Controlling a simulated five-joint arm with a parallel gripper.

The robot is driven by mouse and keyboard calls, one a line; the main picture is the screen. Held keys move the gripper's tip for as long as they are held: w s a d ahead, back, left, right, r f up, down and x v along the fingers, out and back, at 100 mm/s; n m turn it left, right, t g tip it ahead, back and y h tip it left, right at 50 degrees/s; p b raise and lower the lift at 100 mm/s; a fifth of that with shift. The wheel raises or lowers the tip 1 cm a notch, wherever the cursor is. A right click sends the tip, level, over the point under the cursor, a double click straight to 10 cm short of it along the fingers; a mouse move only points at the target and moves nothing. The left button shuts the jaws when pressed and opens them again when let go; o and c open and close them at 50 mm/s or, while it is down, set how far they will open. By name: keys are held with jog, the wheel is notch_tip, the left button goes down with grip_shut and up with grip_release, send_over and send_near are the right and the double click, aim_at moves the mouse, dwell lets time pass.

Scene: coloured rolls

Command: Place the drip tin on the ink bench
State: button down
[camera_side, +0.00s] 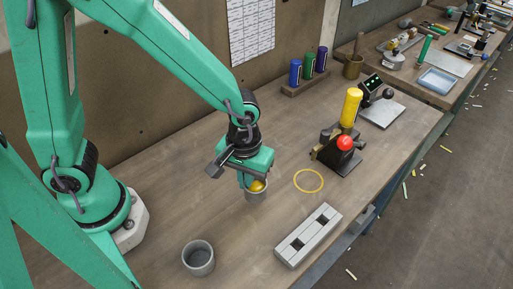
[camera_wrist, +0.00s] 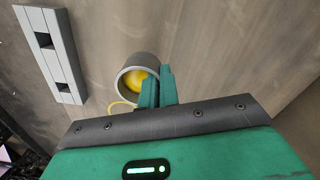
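A grey round tin with yellow inside (camera_side: 256,195), seemingly the drip tin, is directly under my gripper (camera_side: 251,182) in the side view. The tin also shows in the wrist view (camera_wrist: 128,74), its mouth towards the camera. My gripper's fingers (camera_wrist: 158,88) are close together at the tin's rim, one overlapping the mouth and one outside, apparently pinching the wall. Whether the tin touches the surface is unclear. The wooden ink bench (camera_side: 222,228) lies below. A thin yellow ring (camera_side: 308,180) lies on it, right of the tin.
An empty grey cup (camera_side: 198,258) stands at the front. A grey block with two square holes (camera_side: 308,235) lies near the bench edge. A black device with a red ball and yellow handle (camera_side: 340,145) stands behind the ring. Coloured tubes (camera_side: 309,66) stand at the back.

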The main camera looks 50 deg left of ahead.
aim_at(246, 190)
jog(key=shift+f, duration=1.95)
jog(key=shift+f, duration=0.1)
jog(key=c, duration=1.6)
grip_release()
jog(key=shift+f, duration=0.1)
jog(key=shift+c, duration=0.2)
jog(key=shift+r, duration=0.2)
jog(key=shift+r, duration=6)
